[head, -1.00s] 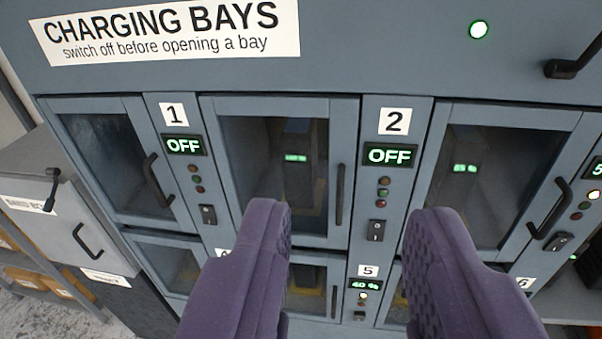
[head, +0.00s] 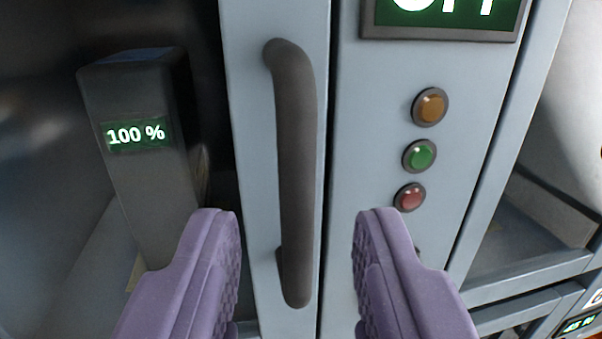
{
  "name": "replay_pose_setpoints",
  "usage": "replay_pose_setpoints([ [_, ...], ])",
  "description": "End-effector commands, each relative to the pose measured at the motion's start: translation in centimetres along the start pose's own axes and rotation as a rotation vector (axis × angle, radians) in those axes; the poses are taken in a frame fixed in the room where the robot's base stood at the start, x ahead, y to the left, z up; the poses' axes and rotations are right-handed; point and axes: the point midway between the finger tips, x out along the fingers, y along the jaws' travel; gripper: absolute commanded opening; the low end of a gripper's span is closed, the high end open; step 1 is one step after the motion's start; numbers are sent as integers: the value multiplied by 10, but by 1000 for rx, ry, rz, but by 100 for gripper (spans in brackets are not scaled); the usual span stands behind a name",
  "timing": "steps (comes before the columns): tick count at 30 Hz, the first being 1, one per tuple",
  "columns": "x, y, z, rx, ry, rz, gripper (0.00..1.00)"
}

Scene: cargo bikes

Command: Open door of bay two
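The door of bay two (head: 266,115) is shut, and its glass pane (head: 55,225) lies to the left of its frame. Its dark upright bar handle (head: 295,170) stands on that frame. My gripper (head: 297,222) is open, with one purple finger on each side of the lower half of the handle. The fingers appear apart from the handle; how deep they reach around it I cannot tell. Behind the glass stands a dark battery (head: 137,170) reading 100 %.
Right of the door is a grey panel with an amber lamp (head: 430,105), a green lamp (head: 420,156) and a red lamp (head: 409,197). My right finger covers the panel below the red lamp. Another glazed bay (head: 540,215) shows at the right edge.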

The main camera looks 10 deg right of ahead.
Motion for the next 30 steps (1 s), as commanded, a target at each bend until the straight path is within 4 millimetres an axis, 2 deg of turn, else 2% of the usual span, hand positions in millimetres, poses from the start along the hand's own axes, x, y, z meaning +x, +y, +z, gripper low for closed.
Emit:
replay_pose_setpoints([
  [3, 15, 0, 1, 1, 0, 0, 37],
  [6, 22, 0, 0, 1, 0, 0, 37],
  [14, 24, 0, -1, 1, 0, -1, 37],
  [18, 23, 0, -1, 1, 0, -1, 5],
  [19, 23, 0, -1, 1, 0, -1, 0],
  [30, 22, 0, -1, 1, 0, 9, 0],
])
